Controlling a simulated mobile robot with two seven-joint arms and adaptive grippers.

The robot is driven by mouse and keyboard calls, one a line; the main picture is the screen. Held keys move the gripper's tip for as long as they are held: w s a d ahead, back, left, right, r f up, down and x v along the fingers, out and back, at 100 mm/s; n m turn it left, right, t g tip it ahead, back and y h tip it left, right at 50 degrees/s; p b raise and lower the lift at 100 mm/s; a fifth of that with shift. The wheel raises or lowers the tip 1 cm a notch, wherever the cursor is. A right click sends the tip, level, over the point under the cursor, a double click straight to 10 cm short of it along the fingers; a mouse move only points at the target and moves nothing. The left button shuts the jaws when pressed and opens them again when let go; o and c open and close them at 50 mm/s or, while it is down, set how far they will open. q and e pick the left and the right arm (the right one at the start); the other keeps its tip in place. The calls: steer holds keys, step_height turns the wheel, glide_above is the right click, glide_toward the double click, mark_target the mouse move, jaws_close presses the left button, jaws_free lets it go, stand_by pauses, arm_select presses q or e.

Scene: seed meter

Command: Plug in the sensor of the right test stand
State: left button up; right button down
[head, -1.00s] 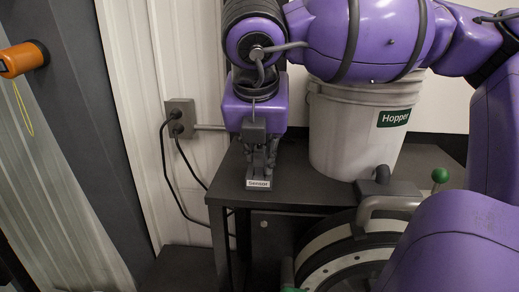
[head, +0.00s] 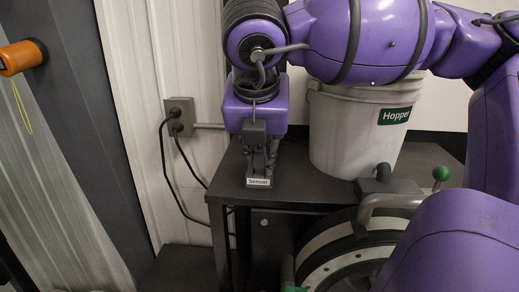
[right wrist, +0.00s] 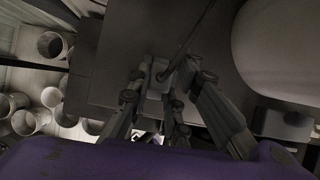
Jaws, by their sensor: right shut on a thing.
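My right gripper (head: 259,163) points down over the front left of the dark test stand (head: 300,189). Its fingers are closed around a small grey piece, probably the sensor plug. In the right wrist view the fingers (right wrist: 160,88) flank a grey block (right wrist: 158,78) with a dark cable (right wrist: 190,42) running up from it. A small block with a white "Sensor" label (head: 258,183) sits right below the fingertips, at the stand's front edge. The fingers hide the contact between piece and block, so I cannot tell whether it is seated. My left gripper is out of view.
A white "Hopper" bucket (head: 350,135) stands close to the right of the gripper. A round seed meter (head: 345,250) with a grey pipe (head: 385,202) is in front below. A wall outlet (head: 180,115) with black cords is at left. An orange cylinder (head: 20,58) hangs far left.

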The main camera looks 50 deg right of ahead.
steer(key=shift+s+f, duration=0.15)
steer(key=shift+f, duration=0.35)
steer(key=shift+s+a+f, duration=0.1)
steer(key=shift+s+f, duration=0.05)
steer(key=shift+f, duration=0.1)
steer(key=c, duration=1.5)
jaws_free()
steer(key=shift+f, duration=0.1)
steer(key=shift+c, duration=0.2)
steer(key=shift+w+d+f, duration=0.1)
steer(key=shift+w+d, duration=0.1)
steer(key=shift+a+r, duration=0.2)
steer(key=shift+r, duration=0.2)
steer(key=shift+d, duration=0.1)
